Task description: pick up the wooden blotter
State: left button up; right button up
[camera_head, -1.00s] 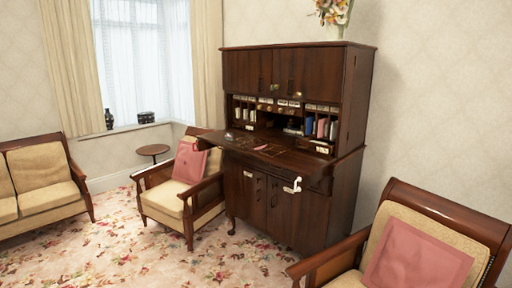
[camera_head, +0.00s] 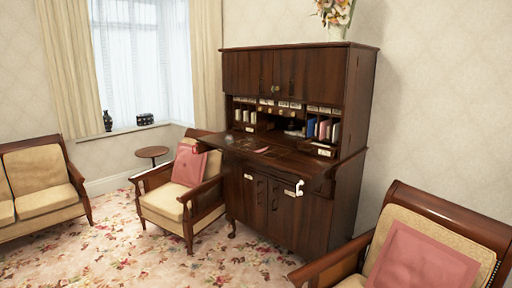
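A dark wooden bureau (camera_head: 290,78) stands against the wall with its writing flap (camera_head: 225,147) lowered. Several small items lie on the flap. A small dark object with a pale edge (camera_head: 294,132) lies at the back, below the pigeonholes; it may be the wooden blotter, but it is too small to tell. A pinkish flat item (camera_head: 261,150) lies near the middle of the flap. Neither of my grippers is in view.
An armchair with a pink cushion (camera_head: 188,166) stands close at the bureau's left. Another cushioned armchair (camera_head: 489,222) is at front right. A settee (camera_head: 45,178) and small round table (camera_head: 152,152) are at left. Patterned carpet (camera_head: 130,250) is clear in front.

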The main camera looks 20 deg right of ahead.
aim_at(258, 147)
jog(key=i, duration=2.4)
